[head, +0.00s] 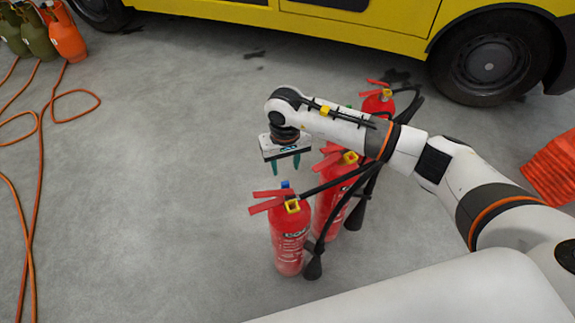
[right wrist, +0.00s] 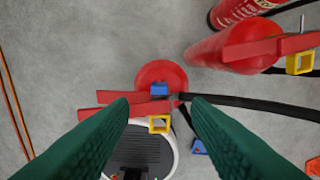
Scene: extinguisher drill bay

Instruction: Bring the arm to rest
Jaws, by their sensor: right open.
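My right gripper (head: 285,168) hangs pointing down at the end of my white right arm. Its two dark green fingers are apart with nothing between them. It is above and apart from the front red fire extinguisher (head: 291,245), which stands upright with red levers, a blue piece on top and a yellow tag. In the right wrist view this extinguisher (right wrist: 160,73) shows from above, beyond the open fingers (right wrist: 158,104). A second extinguisher (head: 325,215) stands right behind it, partly hidden by my arm. My left gripper is not in view.
A third extinguisher (head: 376,104) stands farther back, partly behind my arm. Black hoses hang beside the extinguishers. A yellow vehicle (head: 330,25) crosses the back. Gas cylinders (head: 66,35) and an orange cable (head: 38,190) are at the left. The grey floor left of the extinguishers is clear.

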